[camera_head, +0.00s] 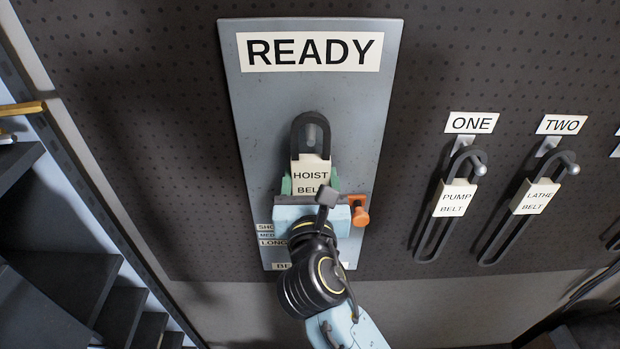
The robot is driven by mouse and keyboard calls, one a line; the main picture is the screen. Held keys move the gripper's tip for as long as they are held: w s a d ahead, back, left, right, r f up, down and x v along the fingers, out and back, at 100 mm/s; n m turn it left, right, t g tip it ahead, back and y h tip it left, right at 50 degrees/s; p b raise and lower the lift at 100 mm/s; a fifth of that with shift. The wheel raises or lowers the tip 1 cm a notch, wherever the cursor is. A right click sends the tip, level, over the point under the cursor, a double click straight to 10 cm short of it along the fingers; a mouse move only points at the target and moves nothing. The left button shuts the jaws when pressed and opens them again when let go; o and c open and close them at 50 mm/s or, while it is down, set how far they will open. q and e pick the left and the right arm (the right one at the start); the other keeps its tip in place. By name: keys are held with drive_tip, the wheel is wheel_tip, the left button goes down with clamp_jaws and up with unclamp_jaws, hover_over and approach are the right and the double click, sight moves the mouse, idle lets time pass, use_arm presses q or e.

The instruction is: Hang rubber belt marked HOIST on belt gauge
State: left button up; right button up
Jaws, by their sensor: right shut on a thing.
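The rubber belt marked HOIST (298,132) is a dark loop with a cream label, upright in front of the grey READY panel (360,120). The panel has partly covered SHO, MED and LONG labels at its lower left, and looks like the belt gauge. My right gripper (311,187) is shut on the belt at its label, with green fingers on both sides. A grey peg (313,134) shows inside the belt's top loop. I cannot tell whether the belt rests on it. The belt's lower part is hidden behind my gripper. My left gripper is not in view.
To the right, the PUMP belt (434,228) hangs on a hook under ONE, and the LATHE belt (500,232) on a hook under TWO. Dark shelves (60,270) stand at the left. The pegboard between panel and PUMP belt is clear.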

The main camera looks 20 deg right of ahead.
idle(0.4)
drive_tip(key=o, duration=1.5)
drive_tip(key=shift+s+f, duration=0.1)
drive_tip(key=shift+s, duration=0.05)
drive_tip(key=shift+p+v, duration=0.3)
drive_tip(key=shift+v, duration=3.1)
